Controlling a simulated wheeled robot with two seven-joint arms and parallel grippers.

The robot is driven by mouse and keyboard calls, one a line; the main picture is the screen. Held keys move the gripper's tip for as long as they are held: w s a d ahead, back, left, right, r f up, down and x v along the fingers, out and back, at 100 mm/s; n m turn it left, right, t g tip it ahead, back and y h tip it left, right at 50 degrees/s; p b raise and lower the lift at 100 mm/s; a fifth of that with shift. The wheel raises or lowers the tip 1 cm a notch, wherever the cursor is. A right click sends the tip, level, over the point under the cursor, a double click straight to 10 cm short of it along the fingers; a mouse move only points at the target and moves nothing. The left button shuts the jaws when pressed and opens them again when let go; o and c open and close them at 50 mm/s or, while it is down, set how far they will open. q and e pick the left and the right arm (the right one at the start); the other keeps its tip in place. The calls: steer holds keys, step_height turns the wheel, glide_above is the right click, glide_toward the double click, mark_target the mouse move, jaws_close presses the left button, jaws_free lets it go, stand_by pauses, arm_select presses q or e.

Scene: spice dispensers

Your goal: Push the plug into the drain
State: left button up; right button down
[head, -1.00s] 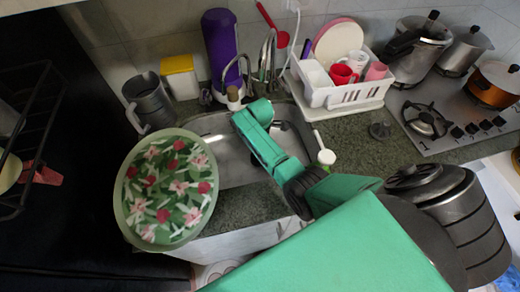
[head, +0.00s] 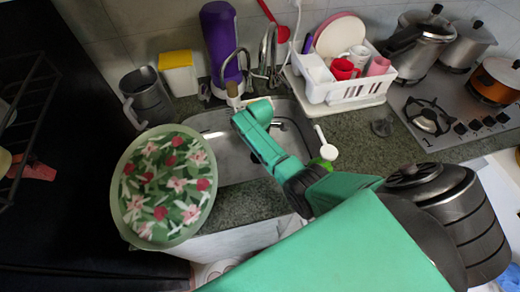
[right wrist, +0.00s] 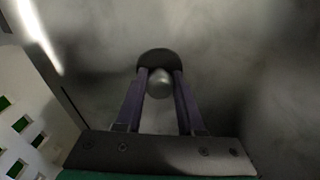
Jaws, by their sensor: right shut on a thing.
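The steel sink (head: 238,168) is set in the dark stone counter in the middle of the head view. My right arm reaches down over the basin; its gripper is hidden there behind the arm. In the right wrist view, my right gripper (right wrist: 160,80) has its two dark fingers closed around a rounded silvery knob on a dark disc, which looks like the plug (right wrist: 159,86). The grey sink metal lies around and beyond it. The drain hole cannot be made out, so I cannot tell whether the plug sits in it. My left gripper is not in view.
A faucet (head: 268,52) stands behind the sink. A flowered plate (head: 165,186) is at its left. A white dish rack (head: 322,90) with cups stands at the back right. A white-and-green brush (head: 326,150) lies right of the basin. A stove (head: 450,105) is farther right.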

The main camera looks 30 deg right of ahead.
steer(key=shift+c, duration=2.2)
jaws_free()
step_height(320, 180, up, 8)
steer(key=shift+f, duration=0.25)
steer(key=shift+f, duration=0.1)
